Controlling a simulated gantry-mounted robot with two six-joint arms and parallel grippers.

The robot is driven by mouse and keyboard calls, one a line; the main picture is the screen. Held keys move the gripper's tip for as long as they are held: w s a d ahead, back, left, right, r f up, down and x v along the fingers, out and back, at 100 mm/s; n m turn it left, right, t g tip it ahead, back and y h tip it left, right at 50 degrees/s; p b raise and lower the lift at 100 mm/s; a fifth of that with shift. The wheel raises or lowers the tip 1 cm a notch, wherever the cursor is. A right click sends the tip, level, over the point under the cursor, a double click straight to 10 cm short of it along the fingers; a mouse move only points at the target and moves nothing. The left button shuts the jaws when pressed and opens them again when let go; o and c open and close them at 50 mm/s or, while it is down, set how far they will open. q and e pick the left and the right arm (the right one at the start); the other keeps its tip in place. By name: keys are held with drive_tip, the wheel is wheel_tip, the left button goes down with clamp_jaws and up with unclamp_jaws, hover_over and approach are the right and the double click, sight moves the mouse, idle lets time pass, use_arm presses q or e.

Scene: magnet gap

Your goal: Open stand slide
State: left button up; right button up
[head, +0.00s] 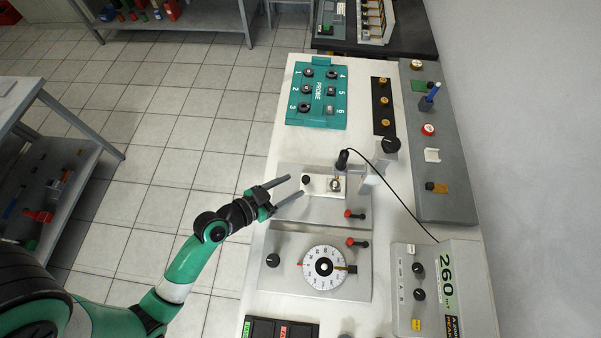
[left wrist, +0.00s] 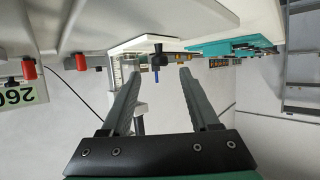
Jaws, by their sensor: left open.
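The stand is a grey plate (head: 292,212) on the white bench, with a white slide plate (head: 325,194) on it. A small black knob (head: 306,180) stands at the slide's left end, and a round metal piece sits near its right part. My left gripper (head: 296,186) is open and empty at the slide's left edge, its fingertips pointing at the knob. In the left wrist view, which is upside down, the black knob (left wrist: 158,49) shows between the two fingers (left wrist: 158,73), seemingly beyond their tips. I cannot tell whether anything touches. My right gripper is not in view.
A black probe (head: 343,158) with a cable stands right behind the slide. A dial panel (head: 323,267) is in front, a teal probe box (head: 318,95) behind.

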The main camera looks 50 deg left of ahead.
sight(303, 181)
use_arm(q)
drive_tip(key=x, duration=0.4)
drive_tip(key=shift+w+f+b, duration=0.15)
drive_tip(key=shift+w+b, duration=0.15)
drive_tip(key=shift+c, duration=0.4)
clamp_jaws()
idle(0.8)
